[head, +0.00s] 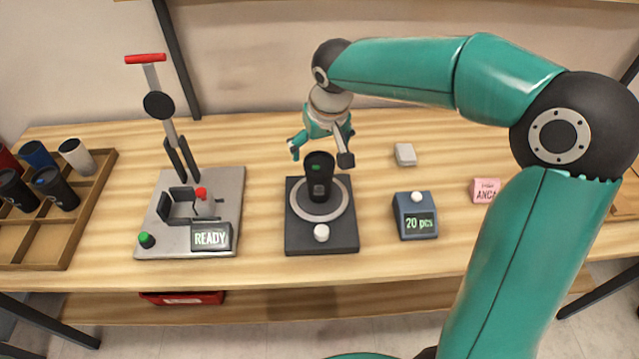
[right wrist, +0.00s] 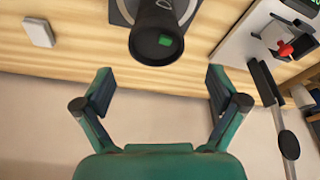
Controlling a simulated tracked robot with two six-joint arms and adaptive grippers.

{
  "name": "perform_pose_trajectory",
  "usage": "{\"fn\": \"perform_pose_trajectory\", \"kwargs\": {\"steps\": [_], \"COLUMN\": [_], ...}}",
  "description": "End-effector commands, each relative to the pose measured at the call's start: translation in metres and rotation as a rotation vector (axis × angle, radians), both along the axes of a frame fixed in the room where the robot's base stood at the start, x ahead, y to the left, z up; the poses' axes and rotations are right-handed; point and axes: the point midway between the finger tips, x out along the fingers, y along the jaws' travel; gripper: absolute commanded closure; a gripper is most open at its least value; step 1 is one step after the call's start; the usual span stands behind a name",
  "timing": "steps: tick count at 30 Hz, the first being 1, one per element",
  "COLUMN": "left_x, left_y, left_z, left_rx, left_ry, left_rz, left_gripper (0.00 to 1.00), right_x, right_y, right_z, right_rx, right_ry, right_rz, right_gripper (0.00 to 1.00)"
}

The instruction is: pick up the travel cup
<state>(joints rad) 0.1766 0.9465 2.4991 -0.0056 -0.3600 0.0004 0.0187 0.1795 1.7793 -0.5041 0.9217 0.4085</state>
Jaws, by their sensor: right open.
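A black travel cup (head: 319,178) with a green patch stands upright on the round plate of a dark square base (head: 322,245) in the middle of the table. My right gripper (head: 322,150) is behind and just above the cup in the head view, with its fingers spread. In the right wrist view the cup (right wrist: 157,35) is ahead of the open fingers (right wrist: 160,90), between their lines and apart from them. The gripper is empty. My left gripper is not in view.
A clamp fixture (head: 190,215) with a tall red-topped lever (head: 146,58) and a READY display stands left of the cup. A wooden tray (head: 100,185) holds several cups at far left. A counter box (head: 415,215), grey block (head: 405,155) and pink block (head: 486,190) lie right.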

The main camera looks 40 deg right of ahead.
Motion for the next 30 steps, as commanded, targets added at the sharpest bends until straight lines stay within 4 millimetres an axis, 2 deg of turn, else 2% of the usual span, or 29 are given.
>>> {"fn": "perform_pose_trajectory", "kwargs": {"steps": [3,13,21,30], "left_x": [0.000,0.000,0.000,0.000], "left_y": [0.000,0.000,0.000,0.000], "left_z": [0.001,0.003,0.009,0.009], "left_rx": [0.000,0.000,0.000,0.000], "left_ry": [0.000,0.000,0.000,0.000], "left_rz": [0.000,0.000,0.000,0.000], "left_gripper": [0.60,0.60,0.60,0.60], "right_x": [0.005,0.010,0.016,0.018], "right_y": [-0.002,-0.005,-0.009,-0.009], "right_z": [-0.021,-0.044,-0.080,-0.086], "right_rx": [0.001,0.002,0.002,0.003], "right_ry": [0.004,0.004,0.004,-0.001], "right_rz": [-0.002,-0.003,-0.002,-0.002], "right_gripper": [0.04,0.04,0.04,0.04]}}
